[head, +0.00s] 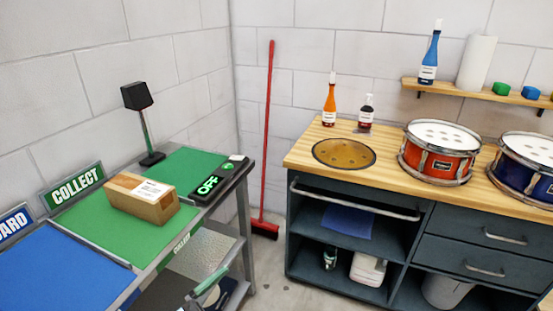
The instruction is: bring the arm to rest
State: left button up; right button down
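Neither of my grippers shows in the head view, and no arm of mine can be made out. The task names no object.
A blue mat (62,274) is at lower left. A red broom (268,130) leans at the wall. The wooden bench (400,185) bears a red drum (440,152), a blue drum (527,164), a cymbal (344,153) and two bottles.

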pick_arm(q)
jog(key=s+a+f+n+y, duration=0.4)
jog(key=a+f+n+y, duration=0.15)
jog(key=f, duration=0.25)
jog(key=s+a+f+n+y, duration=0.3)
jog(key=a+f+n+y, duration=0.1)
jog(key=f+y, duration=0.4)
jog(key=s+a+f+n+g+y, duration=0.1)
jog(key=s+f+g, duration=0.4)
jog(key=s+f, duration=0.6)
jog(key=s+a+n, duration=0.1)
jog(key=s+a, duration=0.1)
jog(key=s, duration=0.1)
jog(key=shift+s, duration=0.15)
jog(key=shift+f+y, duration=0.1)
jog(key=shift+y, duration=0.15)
